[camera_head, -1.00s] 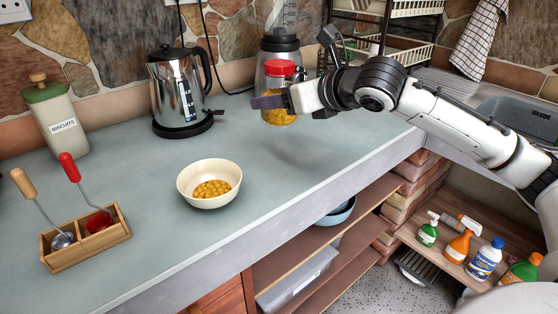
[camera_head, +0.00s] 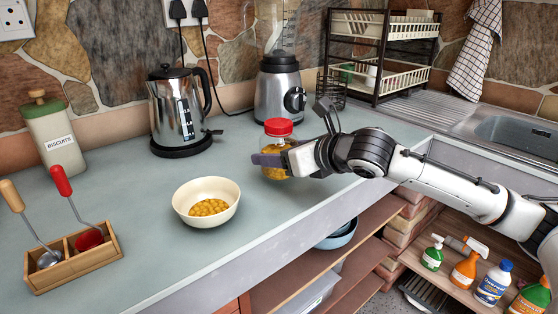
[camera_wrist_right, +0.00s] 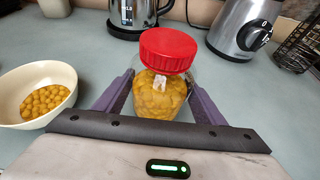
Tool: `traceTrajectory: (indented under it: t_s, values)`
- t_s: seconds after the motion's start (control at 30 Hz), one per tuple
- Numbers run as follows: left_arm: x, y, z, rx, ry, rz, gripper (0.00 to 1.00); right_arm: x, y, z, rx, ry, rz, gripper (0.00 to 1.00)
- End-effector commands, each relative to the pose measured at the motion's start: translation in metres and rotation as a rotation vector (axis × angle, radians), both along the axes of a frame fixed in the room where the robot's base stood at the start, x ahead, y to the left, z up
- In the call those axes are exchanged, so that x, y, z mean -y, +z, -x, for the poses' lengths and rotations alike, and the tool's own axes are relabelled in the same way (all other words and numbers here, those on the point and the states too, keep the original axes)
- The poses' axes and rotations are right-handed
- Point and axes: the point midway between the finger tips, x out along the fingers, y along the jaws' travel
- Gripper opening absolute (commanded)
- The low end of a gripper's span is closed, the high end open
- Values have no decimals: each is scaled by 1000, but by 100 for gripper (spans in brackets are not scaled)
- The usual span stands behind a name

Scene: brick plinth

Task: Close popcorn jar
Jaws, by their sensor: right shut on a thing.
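The popcorn jar (camera_head: 275,172) is clear, with yellow kernels inside. It is upright at the counter's middle; I cannot tell whether its base touches the counter. Its red lid (camera_head: 278,127) sits over the mouth; how tightly it is seated cannot be told. My right gripper (camera_head: 272,160) is shut on the jar's body below the lid. In the right wrist view the purple fingers of my right gripper (camera_wrist_right: 158,95) flank the jar (camera_wrist_right: 158,103), with the red lid (camera_wrist_right: 168,48) above. A small pale patch shows under the lid. My left gripper is not in view.
A cream bowl (camera_head: 225,192) with kernels stands left of the jar. A kettle (camera_head: 180,110) and a blender (camera_head: 279,95) stand behind. A wooden utensil box (camera_head: 75,262) and a biscuit tin (camera_head: 55,135) are at left. The counter (camera_head: 135,205) between them is bare.

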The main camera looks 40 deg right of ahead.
Motion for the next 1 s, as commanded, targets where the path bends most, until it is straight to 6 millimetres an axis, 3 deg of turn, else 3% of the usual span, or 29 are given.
traceTrajectory:
  t_s: [0.1,0.5,0.53,0.6,0.63,1.0]
  values:
    - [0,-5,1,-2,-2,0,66,0,-9,0,7,0,0,1]
    - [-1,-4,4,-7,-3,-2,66,1,-11,-1,9,0,2,1]
    - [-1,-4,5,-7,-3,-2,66,1,-14,0,2,-1,2,65]
    - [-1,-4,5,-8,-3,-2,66,1,-14,0,3,-1,2,77]
    - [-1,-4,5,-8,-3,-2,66,1,-14,0,2,-1,2,82]
    - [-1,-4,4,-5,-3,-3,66,1,-11,0,2,-2,1,82]
